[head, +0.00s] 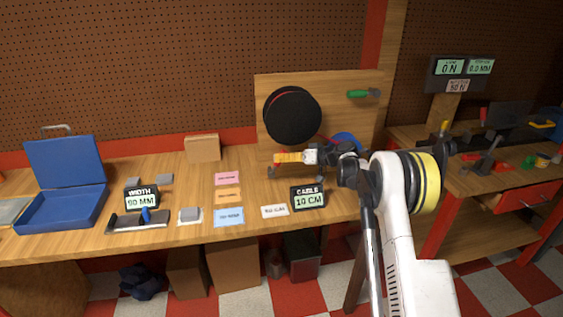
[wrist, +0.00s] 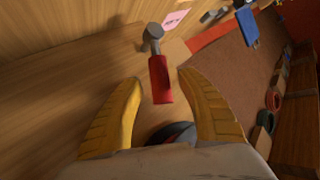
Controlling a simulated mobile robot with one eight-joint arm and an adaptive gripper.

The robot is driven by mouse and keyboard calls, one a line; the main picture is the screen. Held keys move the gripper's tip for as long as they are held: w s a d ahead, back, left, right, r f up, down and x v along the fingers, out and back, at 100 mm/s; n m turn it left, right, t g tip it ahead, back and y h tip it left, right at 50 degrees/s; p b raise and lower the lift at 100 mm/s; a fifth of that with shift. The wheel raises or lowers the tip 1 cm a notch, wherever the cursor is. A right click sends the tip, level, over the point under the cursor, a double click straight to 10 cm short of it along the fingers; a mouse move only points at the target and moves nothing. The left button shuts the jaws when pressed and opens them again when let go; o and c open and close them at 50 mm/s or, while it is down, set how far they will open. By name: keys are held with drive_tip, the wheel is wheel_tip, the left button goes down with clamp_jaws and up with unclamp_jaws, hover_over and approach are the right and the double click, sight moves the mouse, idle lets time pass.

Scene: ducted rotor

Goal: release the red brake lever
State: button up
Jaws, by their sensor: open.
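The red brake lever (wrist: 160,80) shows in the wrist view as a red grip on a grey metal stem with a round grey head. Its red end lies between the tips of my gripper (wrist: 159,85), with a visible gap to each yellow finger. The fingers are open, and I cannot tell how far beyond them the lever lies. In the head view my gripper (head: 280,157) points left, low in front of the upright wooden board. I cannot make out the lever there; the gripper may hide it.
A black disc (head: 292,115) with a red edge and a green handle (head: 358,94) are on the wooden board (head: 335,85). A cable display (head: 308,198) stands on the bench below my gripper. Coloured cards (head: 228,196) and a blue case (head: 64,180) are further left.

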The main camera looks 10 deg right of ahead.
drive_tip(key=shift+w+a+f, duration=0.2)
drive_tip(key=shift+w+a, duration=0.25)
drive_tip(key=shift+a, duration=0.05)
clamp_jaws()
